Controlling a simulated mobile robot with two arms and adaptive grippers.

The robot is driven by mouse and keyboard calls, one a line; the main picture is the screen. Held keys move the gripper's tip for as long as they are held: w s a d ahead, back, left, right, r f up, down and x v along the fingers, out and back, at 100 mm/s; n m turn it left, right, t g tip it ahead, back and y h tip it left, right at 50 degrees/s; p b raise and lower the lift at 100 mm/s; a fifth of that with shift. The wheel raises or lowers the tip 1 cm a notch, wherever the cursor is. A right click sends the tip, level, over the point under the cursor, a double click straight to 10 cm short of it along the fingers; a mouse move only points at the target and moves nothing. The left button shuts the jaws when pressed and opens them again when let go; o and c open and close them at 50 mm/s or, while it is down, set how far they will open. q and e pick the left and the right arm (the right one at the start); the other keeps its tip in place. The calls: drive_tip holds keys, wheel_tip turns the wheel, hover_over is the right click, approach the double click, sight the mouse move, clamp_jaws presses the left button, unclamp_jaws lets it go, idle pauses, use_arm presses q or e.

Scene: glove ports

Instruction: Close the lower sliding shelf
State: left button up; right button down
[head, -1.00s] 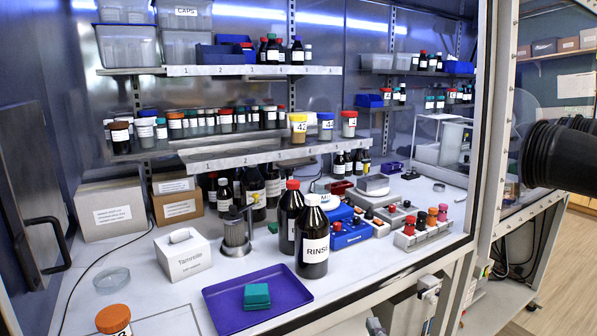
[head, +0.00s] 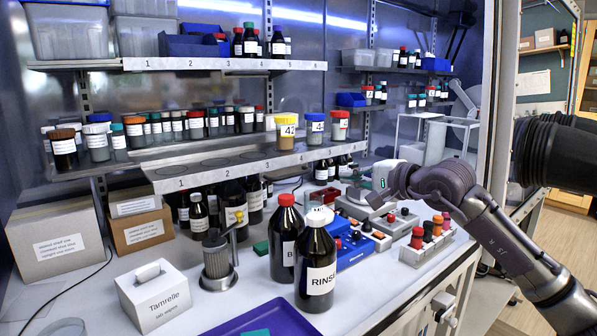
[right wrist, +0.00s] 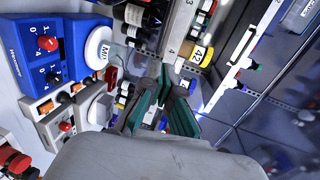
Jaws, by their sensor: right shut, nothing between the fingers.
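The lower sliding shelf (head: 240,167) is a grey metal shelf with a numbered front edge. It stands out forward of the row of jars behind it, and round recesses show in its top. A yellow jar marked 42 (head: 285,133), a blue-capped jar (head: 314,128) and a red-capped jar (head: 339,126) stand on its right part. My right gripper (head: 379,184) is beyond the shelf's right end, over the bench. In the right wrist view its teal-padded fingers (right wrist: 166,82) are shut and empty, pointing toward the shelf edge (right wrist: 182,28). My left gripper is out of view.
The upper shelf (head: 225,64) holds bins and bottles. Dark bottles (head: 317,265), a blue device (head: 350,250) and red-capped vials (head: 417,238) crowd the bench below. A wipes box (head: 153,296) stands front left. A frame post (head: 487,100) rises beside my right arm.

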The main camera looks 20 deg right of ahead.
drive_tip(key=w, duration=0.1)
drive_tip(key=p, duration=0.3)
approach(304, 173)
drive_tip(key=p+x, duration=0.1)
drive_tip(key=x, duration=0.5)
drive_tip(key=shift+w+a+r+p, duration=0.1)
drive_tip(key=shift+w+r+p, duration=0.05)
drive_tip(key=shift+p, duration=0.2)
drive_tip(key=shift+w+a, duration=0.1)
drive_tip(key=shift+w, duration=0.3)
drive_tip(key=shift+w+f, duration=0.15)
drive_tip(key=shift+f, duration=0.1)
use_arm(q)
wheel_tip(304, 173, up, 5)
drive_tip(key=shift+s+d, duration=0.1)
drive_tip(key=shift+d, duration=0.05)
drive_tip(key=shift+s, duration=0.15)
